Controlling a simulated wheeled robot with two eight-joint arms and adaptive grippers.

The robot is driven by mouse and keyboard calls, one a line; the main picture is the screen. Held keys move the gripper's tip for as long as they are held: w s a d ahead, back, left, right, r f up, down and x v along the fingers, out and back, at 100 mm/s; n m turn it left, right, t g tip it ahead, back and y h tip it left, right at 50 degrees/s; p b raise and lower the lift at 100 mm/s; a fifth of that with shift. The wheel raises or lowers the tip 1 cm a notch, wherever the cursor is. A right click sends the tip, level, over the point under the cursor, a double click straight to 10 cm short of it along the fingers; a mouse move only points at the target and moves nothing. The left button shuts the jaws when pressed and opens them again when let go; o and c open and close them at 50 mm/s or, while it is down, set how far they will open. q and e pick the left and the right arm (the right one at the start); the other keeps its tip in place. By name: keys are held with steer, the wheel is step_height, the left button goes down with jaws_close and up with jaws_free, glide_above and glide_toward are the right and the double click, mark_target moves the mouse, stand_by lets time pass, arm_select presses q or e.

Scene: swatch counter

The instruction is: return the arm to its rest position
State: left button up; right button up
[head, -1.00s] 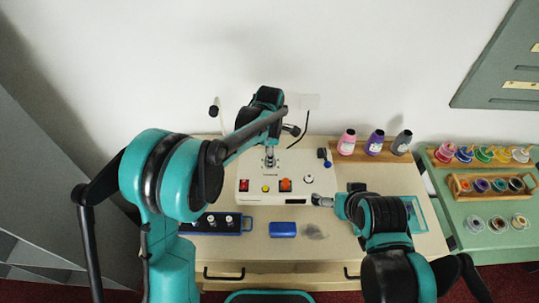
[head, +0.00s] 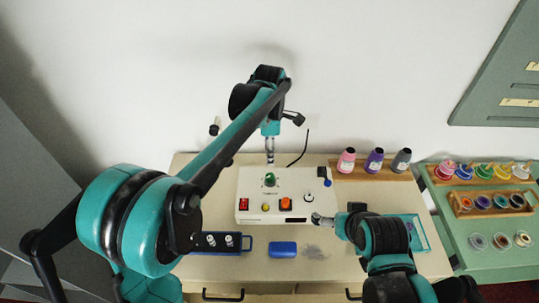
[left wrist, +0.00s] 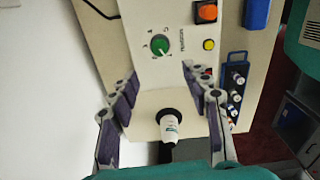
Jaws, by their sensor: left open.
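My left gripper (head: 270,155) hangs above the back of the white machine (head: 245,217), pointing down, just above its green dial (head: 271,180). In the left wrist view the left gripper (left wrist: 160,80) has its fingers spread, with nothing held. The green dial (left wrist: 160,45) lies beyond the fingertips, and a white tapered piece with a black collar (left wrist: 169,128) shows between the fingers; I cannot tell whether it is part of the machine. My right gripper (head: 323,220) is low at the machine's front right corner; its jaws are too small to read.
A blue block (head: 283,249) and a blue tray with white-topped pieces (head: 247,247) lie in front of the machine. Three bottles (head: 375,160) stand on a wooden rack behind right. A green side table (head: 500,262) holds several paint jars. The wall is close behind.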

stand_by(0.4)
arm_select(q)
steer(key=s+a+r+m+t+b, duration=0.2)
steer(key=s+a+m+t, duration=0.1)
steer(key=s+a+m, duration=0.65)
steer(key=s+a+f+m+t+b, duration=0.1)
steer(key=s+a+f+m+t, duration=0.1)
steer(key=s+a+f+m, duration=0.2)
steer(key=s+a+f+m+t+b, duration=0.1)
steer(key=s+a+f+m+t, duration=0.1)
steer(key=s, duration=0.6)
steer(key=a+f+m, duration=0.1)
steer(key=a+m, duration=0.1)
steer(key=m, duration=0.1)
steer(key=shift+f, duration=0.35)
